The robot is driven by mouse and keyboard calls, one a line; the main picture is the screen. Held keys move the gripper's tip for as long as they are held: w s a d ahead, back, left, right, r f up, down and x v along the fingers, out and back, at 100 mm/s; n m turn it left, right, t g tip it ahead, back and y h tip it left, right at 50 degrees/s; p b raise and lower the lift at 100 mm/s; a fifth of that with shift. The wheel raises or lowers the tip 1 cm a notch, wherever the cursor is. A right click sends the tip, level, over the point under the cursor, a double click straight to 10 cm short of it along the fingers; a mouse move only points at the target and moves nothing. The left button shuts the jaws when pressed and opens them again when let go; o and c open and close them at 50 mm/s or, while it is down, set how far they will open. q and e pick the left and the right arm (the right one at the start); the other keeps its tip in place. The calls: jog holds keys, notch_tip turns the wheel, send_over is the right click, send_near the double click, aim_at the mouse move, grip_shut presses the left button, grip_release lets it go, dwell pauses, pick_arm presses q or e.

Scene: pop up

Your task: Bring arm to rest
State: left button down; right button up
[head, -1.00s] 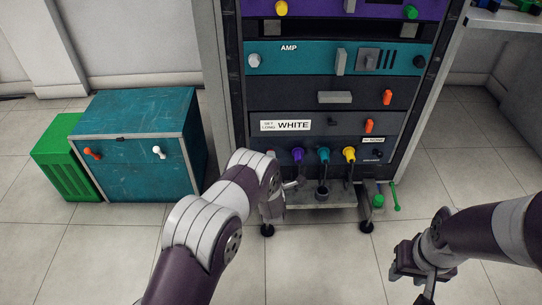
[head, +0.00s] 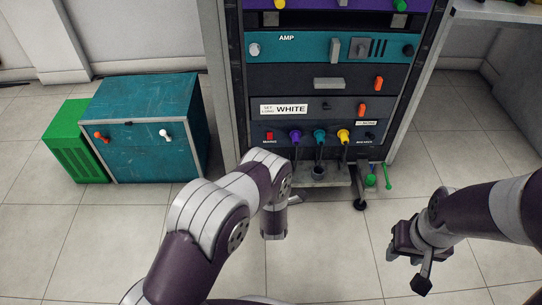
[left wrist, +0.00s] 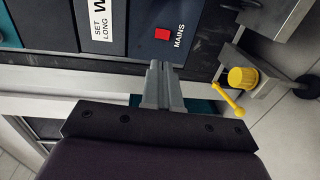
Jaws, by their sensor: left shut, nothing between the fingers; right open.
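My left arm reaches in from the lower left in the head view. Its gripper (head: 295,199) is partly hidden behind the wrist, low in front of the rack. In the left wrist view its two grey fingers (left wrist: 163,82) are together and empty, close to the panel with the red MAINS switch (left wrist: 162,34). That switch also shows in the head view (head: 270,136). My right gripper (head: 407,268) is open and empty over the floor at the right, well apart from the rack.
The equipment rack (head: 335,77) has purple, teal and yellow plugs along its lower panel. A teal cabinet (head: 150,105) and a green crate (head: 72,155) stand at the left. A yellow knob with a handle (left wrist: 243,77) is near my left fingers. Floor is clear between my arms.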

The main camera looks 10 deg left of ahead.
pick_arm(q)
jog(key=shift+s, duration=0.2)
jog(key=shift+d, duration=0.1)
jog(key=s+d+f+m+g+h, duration=0.2)
jog(key=s+f+m+g+h, duration=0.1)
jog(key=s+f+m+g, duration=0.45)
jog(key=s+d+r+m+g+h+p, duration=0.1)
jog(key=s+r+m+g+p, duration=0.15)
jog(key=m, duration=0.25)
jog(key=s+a+r+m+g+p, duration=0.1)
jog(key=s+r+m+g+p, duration=0.15)
jog(key=s+r, duration=0.5)
jog(key=s+a+r+m+g+p, duration=0.2)
jog(key=s+r+m, duration=0.25)
jog(key=r, duration=0.65)
jog(key=s+a+r+m+g+p, duration=0.1)
jog(key=s+r+m+g+p, duration=0.15)
jog(key=s+r, duration=0.5)
notch_tip(320, 180, up, 45)
jog(key=w+a+t+p, duration=0.1)
jog(key=w+t+p, duration=0.1)
jog(key=p, duration=3.7)
jog(key=shift+w+a+n+h, duration=0.25)
jog(key=shift+a+n+h, duration=0.05)
jog(key=shift+a+n, duration=0.1)
